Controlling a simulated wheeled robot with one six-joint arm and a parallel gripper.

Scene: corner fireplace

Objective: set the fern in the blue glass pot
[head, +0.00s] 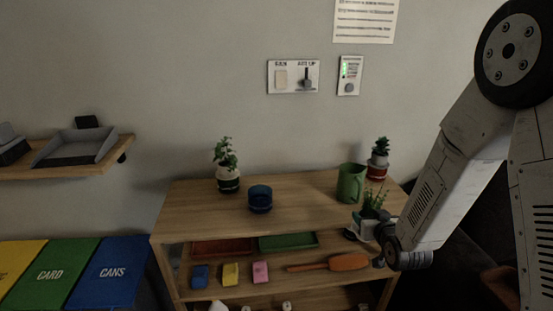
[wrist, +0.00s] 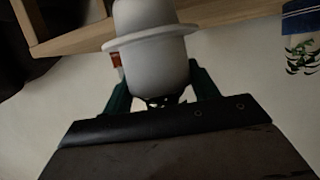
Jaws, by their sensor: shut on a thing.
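The spiky green fern (head: 374,200) rises from my gripper (head: 366,228) in front of the cabinet's right side in the head view. My gripper is shut on its white pot, which fills the top middle of the wrist view (wrist: 152,70) between the two dark green fingers (wrist: 160,92). The fern's leaves are mostly hidden in the wrist view. The blue glass pot (head: 260,199) stands upright on the cabinet top, left of my gripper and apart from it. Its inside is hard to see.
A green mug (head: 350,184) stands on the cabinet top (head: 305,207) just behind the fern. A red-banded potted plant (head: 377,166) is behind it at the right. Another leafy plant (head: 226,164) stands left of the blue pot. The top between blue pot and mug is clear.

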